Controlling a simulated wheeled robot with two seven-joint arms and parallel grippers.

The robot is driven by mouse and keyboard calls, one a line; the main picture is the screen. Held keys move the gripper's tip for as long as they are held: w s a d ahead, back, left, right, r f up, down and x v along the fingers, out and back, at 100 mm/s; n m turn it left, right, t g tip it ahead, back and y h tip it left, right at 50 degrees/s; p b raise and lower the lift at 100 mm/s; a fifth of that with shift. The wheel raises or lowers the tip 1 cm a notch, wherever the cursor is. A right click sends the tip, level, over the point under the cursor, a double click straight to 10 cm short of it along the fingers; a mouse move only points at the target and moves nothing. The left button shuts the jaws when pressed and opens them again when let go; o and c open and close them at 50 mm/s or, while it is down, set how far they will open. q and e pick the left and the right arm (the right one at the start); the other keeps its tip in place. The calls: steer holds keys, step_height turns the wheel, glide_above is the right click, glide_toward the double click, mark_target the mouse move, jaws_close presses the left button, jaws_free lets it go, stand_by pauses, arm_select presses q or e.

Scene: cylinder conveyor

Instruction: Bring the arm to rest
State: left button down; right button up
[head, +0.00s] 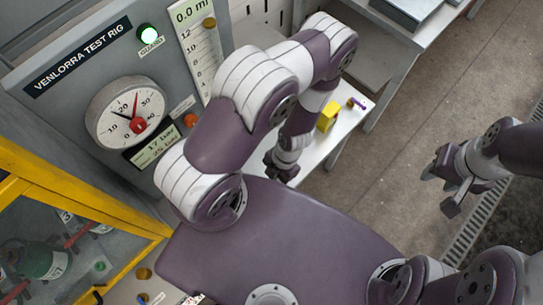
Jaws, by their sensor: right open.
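My left arm (255,85) is raised and bent, with purple and white links. Its gripper (279,168) hangs low beyond the arm, over or beside the white table, small and partly hidden, so its opening cannot be told. My right arm (525,150) comes in from the right edge. Its gripper (440,190) is open, with its dark fingers spread apart and nothing between them, above the floor.
A yellow block (327,116) lies on the white table (318,147). Floor (400,130) is clear between table and right gripper.

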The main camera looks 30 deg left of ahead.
arm_select(q)
steer(key=shift+d+r, duration=0.15)
stand_by(0.4)
steer(key=w+a+r+m+t+b, duration=0.2)
steer(key=r+m+b, duration=0.4)
steer(key=m, duration=1)
steer(key=w+a+r+m+t+h+b, duration=0.1)
steer(key=w+r+m+b, duration=0.3)
steer(key=r+m, duration=0.8)
steer(key=m+t+b, duration=0.1)
steer(key=m+b, duration=0.1)
steer(key=m, duration=0.2)
steer(key=shift+w+a+t+b, duration=0.15)
steer(key=shift+a+t+b, duration=0.15)
steer(key=shift+a+b, duration=0.1)
steer(key=shift+r, duration=0.1)
